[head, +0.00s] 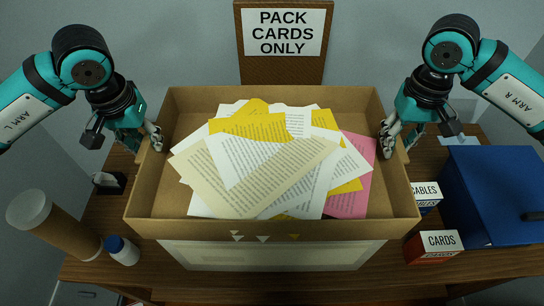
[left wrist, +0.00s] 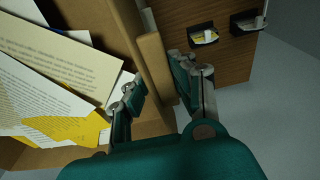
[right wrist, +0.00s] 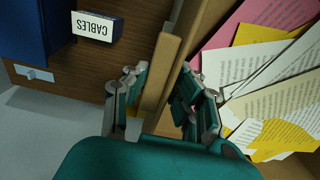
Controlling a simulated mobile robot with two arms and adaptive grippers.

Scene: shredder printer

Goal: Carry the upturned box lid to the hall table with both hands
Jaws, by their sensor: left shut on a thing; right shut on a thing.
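The upturned box lid (head: 270,229) is a brown cardboard tray, held level in the middle of the head view. Loose printed sheets in white, cream, yellow and pink (head: 255,160) lie heaped in it. My left gripper (head: 152,138) is shut on the lid's left wall, which also shows between its fingers in the left wrist view (left wrist: 154,75). My right gripper (head: 390,138) is shut on the lid's right wall, seen between its fingers in the right wrist view (right wrist: 163,75). I cannot tell which table below is the hall table.
Under the lid is a wooden surface (head: 330,280) with a pale box-shaped thing (head: 265,255). At right stand a blue box (head: 495,195), a CABLES box (head: 426,195) and a CARDS box (head: 433,246). A PACK CARDS ONLY sign (head: 284,32) is behind.

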